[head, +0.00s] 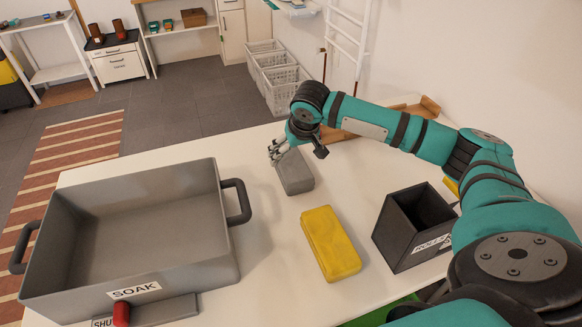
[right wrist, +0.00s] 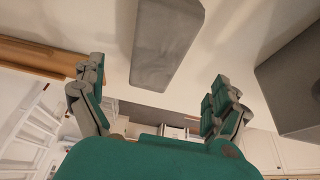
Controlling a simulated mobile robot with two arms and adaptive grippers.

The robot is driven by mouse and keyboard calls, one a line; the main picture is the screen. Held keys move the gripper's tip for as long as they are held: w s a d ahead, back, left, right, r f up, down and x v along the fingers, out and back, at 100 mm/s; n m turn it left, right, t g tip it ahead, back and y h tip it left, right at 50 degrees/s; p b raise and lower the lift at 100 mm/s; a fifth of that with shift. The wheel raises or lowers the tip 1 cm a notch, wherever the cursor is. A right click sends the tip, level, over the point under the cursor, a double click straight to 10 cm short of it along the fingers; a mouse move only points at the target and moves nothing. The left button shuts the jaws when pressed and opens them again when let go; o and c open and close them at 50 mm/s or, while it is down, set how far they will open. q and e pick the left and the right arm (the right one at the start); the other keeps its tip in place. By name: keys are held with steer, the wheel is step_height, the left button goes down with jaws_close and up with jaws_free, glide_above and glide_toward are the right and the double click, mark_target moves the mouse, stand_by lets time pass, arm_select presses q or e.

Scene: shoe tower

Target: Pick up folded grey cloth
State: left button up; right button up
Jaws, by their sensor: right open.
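The folded grey cloth (head: 295,173) lies on the white table (head: 268,262) as a flat block, in the upper middle of the head view. My right gripper (head: 277,153) is at its far left end, with the fingers over or beside that end; contact cannot be told. In the right wrist view the grey cloth (right wrist: 165,45) lies ahead, between the lines of the two spread fingers (right wrist: 157,84). The fingers are open with nothing between them. My left gripper is out of view.
A grey tub (head: 228,268) labelled SOAK stands left, its handle towards the cloth. A folded yellow cloth (head: 330,243) lies nearer. A black open box (head: 393,238) stands right, partly behind my arm. A wooden tray (head: 424,106) is at the back. Bare table surrounds the grey cloth.

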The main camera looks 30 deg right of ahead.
mark_target(292, 162)
steer(key=x, duration=0.9)
steer(key=shift+w+d+f, duration=0.2)
steer(key=shift+w+d, duration=0.05)
steer(key=c, duration=1.1)
steer(key=shift+c, duration=0.2)
